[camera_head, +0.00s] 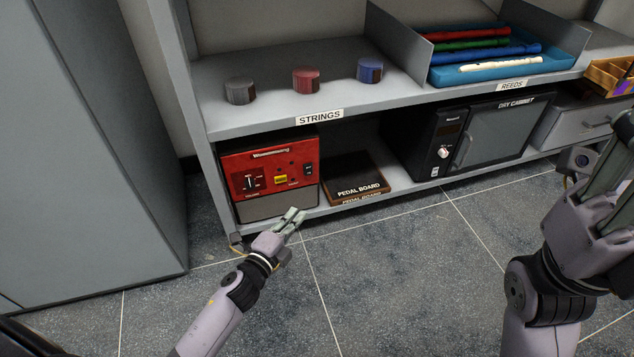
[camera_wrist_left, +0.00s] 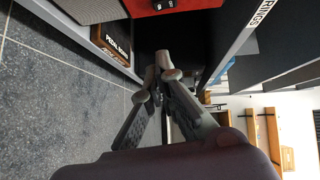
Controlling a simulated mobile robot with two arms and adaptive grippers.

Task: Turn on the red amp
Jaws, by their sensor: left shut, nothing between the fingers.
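The red amp (camera_head: 271,168) stands on the lower shelf at the left, with a red control panel on top and a grey grille below. Its panel carries a knob, a yellow label and a dark rocker switch (camera_head: 308,169) at the right edge. In the left wrist view a strip of the red amp (camera_wrist_left: 165,6) shows at the top. My left gripper (camera_head: 296,216) is shut and empty, in front of and below the amp's lower right corner, apart from the switch. It also shows in the left wrist view (camera_wrist_left: 164,62). My right gripper (camera_head: 627,150) is at the right edge, partly cut off.
A pedal board (camera_head: 357,181) sits right of the amp, with a black dry cabinet (camera_head: 487,137) further right. The shelf above (camera_head: 222,120) holds three round cases and a blue tray (camera_head: 566,66) of recorders. A grey cabinet (camera_head: 95,140) stands at left. The floor in front is clear.

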